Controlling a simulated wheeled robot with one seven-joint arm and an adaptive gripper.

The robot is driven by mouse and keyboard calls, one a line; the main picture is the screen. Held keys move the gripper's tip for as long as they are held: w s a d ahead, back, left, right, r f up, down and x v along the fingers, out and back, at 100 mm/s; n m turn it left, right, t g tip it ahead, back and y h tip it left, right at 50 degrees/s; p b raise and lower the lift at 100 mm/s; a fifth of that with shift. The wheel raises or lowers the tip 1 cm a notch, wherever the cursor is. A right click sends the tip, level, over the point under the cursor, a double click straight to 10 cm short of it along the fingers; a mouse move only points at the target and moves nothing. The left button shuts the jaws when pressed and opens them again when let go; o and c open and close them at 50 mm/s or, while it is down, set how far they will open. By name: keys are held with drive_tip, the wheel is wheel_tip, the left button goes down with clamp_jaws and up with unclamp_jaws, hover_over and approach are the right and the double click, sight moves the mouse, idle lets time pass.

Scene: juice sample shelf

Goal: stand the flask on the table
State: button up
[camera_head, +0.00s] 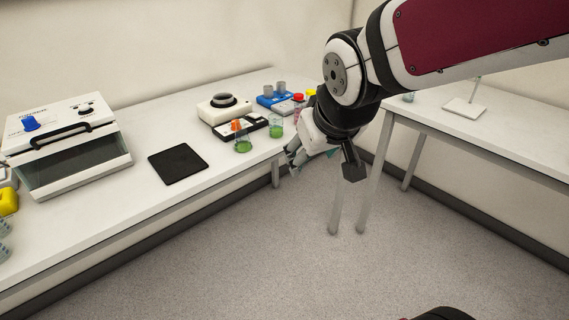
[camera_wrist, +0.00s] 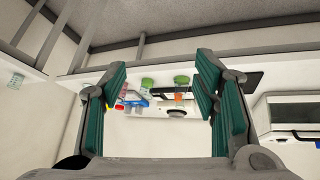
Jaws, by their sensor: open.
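A clear flask with green liquid (camera_head: 243,142) stands upright on the white table (camera_head: 130,205), near its front edge. It shows upside down between my fingers in the wrist view (camera_wrist: 181,79), toward the right finger. A second clear vessel with green liquid, which looks like a beaker (camera_head: 276,128), stands just right of it, and also shows in the wrist view (camera_wrist: 148,83). My gripper (camera_head: 293,160) is just beyond the table's front edge, to the right of both vessels. Its teal-padded fingers (camera_wrist: 160,75) are wide apart, with nothing held between them.
A black pad (camera_head: 178,163) lies left of the flask. Behind the flask are a scale-like device (camera_head: 224,107), an orange item (camera_head: 236,125), a blue rack (camera_head: 272,99) and a red-capped bottle (camera_head: 298,100). A large white box machine (camera_head: 68,145) stands far left. Another table (camera_head: 500,125) is at right.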

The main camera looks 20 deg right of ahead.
drive_tip(key=s+a+g, duration=0.1)
drive_tip(key=s+a, duration=0.1)
drive_tip(key=s, duration=0.6)
drive_tip(key=s+a+g+y, duration=0.1)
drive_tip(key=s+a+g, duration=0.1)
drive_tip(key=s, duration=0.7)
drive_tip(key=shift+r+g, duration=0.2)
drive_tip(key=shift+g, duration=0.1)
drive_tip(key=shift+t, duration=0.6)
wheel_tip(320, 180, up, 5)
drive_tip(key=p, duration=0.4)
drive_tip(key=shift+r, duration=0.15)
